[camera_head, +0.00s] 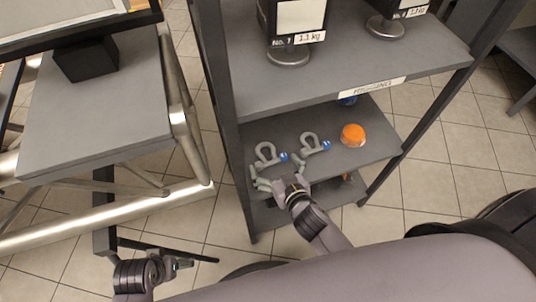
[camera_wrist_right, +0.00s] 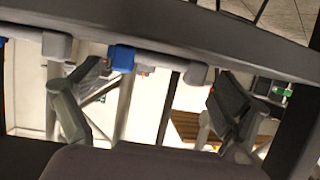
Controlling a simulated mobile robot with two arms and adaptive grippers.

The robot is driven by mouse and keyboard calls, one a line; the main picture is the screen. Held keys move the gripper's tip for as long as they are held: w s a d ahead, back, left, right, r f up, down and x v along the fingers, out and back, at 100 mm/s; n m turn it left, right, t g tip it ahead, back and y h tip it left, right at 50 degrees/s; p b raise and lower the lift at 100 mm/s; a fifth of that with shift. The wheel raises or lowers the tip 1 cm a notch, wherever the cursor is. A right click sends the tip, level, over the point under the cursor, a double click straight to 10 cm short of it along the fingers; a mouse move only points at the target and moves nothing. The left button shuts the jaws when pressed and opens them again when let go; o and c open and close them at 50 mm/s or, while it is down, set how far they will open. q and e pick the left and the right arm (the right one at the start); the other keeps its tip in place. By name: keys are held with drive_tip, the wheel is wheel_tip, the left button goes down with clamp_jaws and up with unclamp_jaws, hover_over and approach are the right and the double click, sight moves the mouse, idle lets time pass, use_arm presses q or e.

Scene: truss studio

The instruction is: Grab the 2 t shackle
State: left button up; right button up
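Two grey bow shackles with blue pin ends lie on the middle shelf in the head view, a left one (camera_head: 266,153) and a right one (camera_head: 312,144). I cannot read a load marking on either. My right gripper (camera_head: 262,179) is at the shelf's front edge, just in front of the left shackle. In the right wrist view its two fingers (camera_wrist_right: 155,82) are spread with nothing held between them. A blue pin end (camera_wrist_right: 122,58) and grey shackle parts show beyond them. My left gripper (camera_head: 184,264) is low at left, away from the shelf; its fingers are unclear.
The grey shelf unit (camera_head: 375,150) has dark uprights at its sides. An orange round object (camera_head: 352,135) sits right of the shackles. Black weight boxes (camera_head: 292,20) stand on the shelf above, which overhangs. A grey table (camera_head: 100,115) with metal truss legs stands at left.

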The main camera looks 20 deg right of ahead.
drive_tip(key=c, duration=0.9)
drive_tip(key=shift+r, duration=0.15)
